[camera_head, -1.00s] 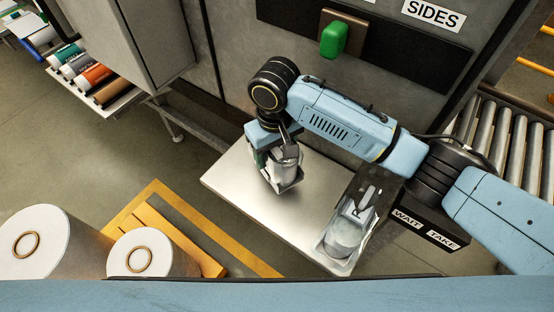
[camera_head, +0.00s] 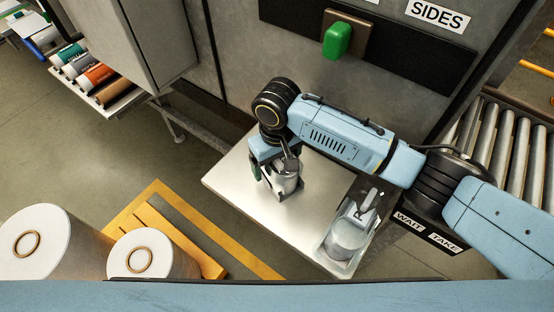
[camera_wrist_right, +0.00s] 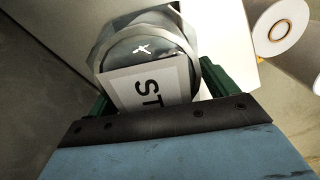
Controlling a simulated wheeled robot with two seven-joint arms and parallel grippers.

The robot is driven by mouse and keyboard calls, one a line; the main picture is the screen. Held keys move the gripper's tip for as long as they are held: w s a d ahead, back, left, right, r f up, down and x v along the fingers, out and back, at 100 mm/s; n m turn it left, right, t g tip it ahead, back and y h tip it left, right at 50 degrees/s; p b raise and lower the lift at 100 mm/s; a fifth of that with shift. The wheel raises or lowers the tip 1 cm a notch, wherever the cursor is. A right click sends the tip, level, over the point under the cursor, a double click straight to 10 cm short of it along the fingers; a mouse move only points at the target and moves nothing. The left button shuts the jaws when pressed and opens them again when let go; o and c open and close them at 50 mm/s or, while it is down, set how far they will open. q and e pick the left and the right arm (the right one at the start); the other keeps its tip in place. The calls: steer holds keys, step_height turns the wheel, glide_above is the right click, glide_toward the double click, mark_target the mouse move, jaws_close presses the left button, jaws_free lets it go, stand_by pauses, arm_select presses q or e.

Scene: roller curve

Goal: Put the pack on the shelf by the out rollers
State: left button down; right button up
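My right arm comes in from the right over a pale metal shelf (camera_head: 235,185). Its gripper (camera_head: 279,183) points down above the shelf's middle. The gripper's green fingers lie on both sides of a grey, clear-edged pack (camera_head: 288,180); in the right wrist view the pack (camera_wrist_right: 145,50) shows a round dark face and a white label reading "ST". The fingers appear closed on the pack. I cannot tell whether its lower end touches the shelf. A second, similar pack (camera_head: 347,238) lies at the shelf's front right corner. My left gripper is not in view.
A dark block with "WAIT" and "TAKE" labels (camera_head: 426,232) adjoins the shelf's right side. Rollers (camera_head: 508,145) run beyond it. A grey wall with a green button (camera_head: 337,40) stands behind. White rolls (camera_head: 150,255) and a yellow frame (camera_head: 185,235) are at left.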

step_height(320, 180, up, 12)
steer(key=shift+r+p, duration=0.15)
steer(key=shift+p, duration=0.25)
stand_by(0.7)
